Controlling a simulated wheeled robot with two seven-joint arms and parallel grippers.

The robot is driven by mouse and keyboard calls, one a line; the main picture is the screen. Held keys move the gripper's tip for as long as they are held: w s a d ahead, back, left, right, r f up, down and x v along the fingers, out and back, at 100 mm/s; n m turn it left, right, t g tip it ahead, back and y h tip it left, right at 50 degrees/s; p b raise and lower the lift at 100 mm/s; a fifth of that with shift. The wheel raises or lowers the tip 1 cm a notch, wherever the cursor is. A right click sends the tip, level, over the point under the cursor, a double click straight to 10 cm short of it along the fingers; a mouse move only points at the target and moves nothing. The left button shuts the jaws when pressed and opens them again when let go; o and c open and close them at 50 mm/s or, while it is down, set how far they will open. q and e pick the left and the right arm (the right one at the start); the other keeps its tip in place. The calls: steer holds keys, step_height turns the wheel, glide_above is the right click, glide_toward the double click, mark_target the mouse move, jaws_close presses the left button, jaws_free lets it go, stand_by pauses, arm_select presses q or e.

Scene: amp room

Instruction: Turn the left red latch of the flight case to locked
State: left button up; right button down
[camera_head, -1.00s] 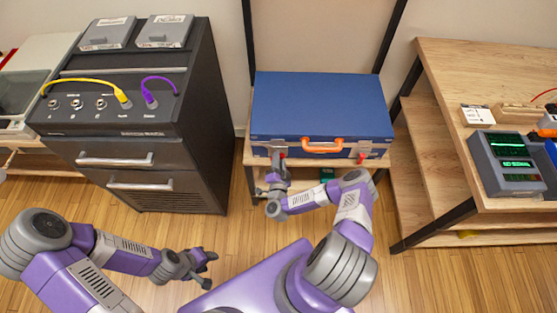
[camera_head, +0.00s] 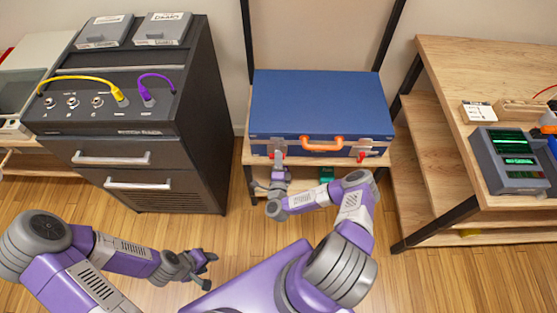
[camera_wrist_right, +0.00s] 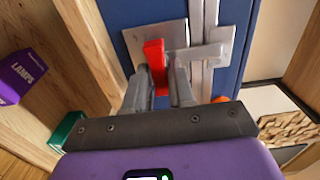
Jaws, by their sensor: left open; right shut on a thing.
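The blue flight case (camera_head: 320,105) lies shut on a small wooden stand, its orange handle (camera_head: 323,144) facing me. The left red latch (camera_head: 280,152) is at the case's front left, partly hidden by my right gripper (camera_head: 279,168). In the right wrist view the red latch (camera_wrist_right: 155,66) stands on a metal plate, between the fingers of my right gripper (camera_wrist_right: 165,80), which is shut on it. The right red latch (camera_head: 364,155) sits at the front right of the case. My left gripper (camera_head: 203,265) is open and empty, low over the floor, well away from the case.
A black cabinet (camera_head: 140,170) with yellow and purple cables stands at the left. A wooden bench (camera_head: 455,85) with a grey device (camera_head: 510,160) is at the right. Black uprights flank the case. A purple box (camera_wrist_right: 22,78) shows in the right wrist view.

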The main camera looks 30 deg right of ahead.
stand_by(0.3)
steer(key=c, duration=1)
jaws_free()
steer(key=shift+s+a, duration=0.1)
steer(key=p+v, duration=0.2)
steer(key=v, duration=0.5)
steer(key=shift+s+a, duration=0.1)
steer(key=shift+s, duration=0.1)
